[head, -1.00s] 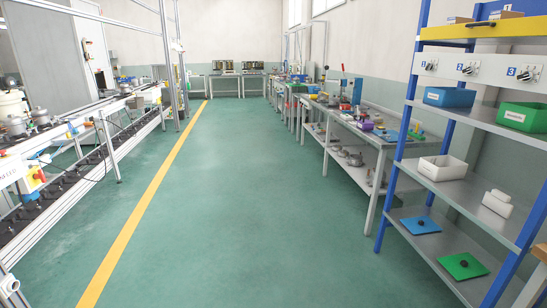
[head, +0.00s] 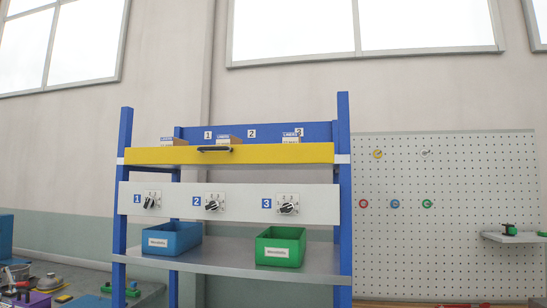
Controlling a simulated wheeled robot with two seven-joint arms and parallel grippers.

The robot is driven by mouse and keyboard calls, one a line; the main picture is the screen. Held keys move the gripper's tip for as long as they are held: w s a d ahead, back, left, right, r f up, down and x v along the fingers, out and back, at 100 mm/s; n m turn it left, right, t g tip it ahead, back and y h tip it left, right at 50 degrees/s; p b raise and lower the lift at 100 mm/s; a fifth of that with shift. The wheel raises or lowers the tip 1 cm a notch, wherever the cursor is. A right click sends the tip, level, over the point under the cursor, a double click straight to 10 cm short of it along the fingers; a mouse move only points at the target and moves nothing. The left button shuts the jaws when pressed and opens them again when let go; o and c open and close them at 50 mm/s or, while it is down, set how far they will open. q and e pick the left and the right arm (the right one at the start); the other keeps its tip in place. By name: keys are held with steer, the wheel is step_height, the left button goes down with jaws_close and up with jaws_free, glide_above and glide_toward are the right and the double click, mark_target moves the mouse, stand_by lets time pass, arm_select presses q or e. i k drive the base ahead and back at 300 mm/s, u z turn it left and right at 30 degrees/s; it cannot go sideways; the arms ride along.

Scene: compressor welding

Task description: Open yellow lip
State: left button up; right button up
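The yellow lip (head: 270,153) is a long yellow front panel high on the blue shelf rack, with a dark handle (head: 215,149) left of its middle. It looks level and closed against the rack in the head view. Small label boxes (head: 228,140) stand behind its top edge, in front of a blue back panel numbered 1, 2, 3. Neither of my grippers is in view.
Below the lip is a white panel (head: 245,203) with three numbered knobs. Under it a blue bin (head: 172,239) and a green bin (head: 281,247) sit on a grey shelf (head: 215,262). A white pegboard (head: 460,250) is at the right, a cluttered bench (head: 85,292) at lower left.

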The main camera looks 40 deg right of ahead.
mark_target(309, 153)
steer(key=z, duration=0.55)
steer(key=i, duration=1.05)
steer(key=z, duration=0.45)
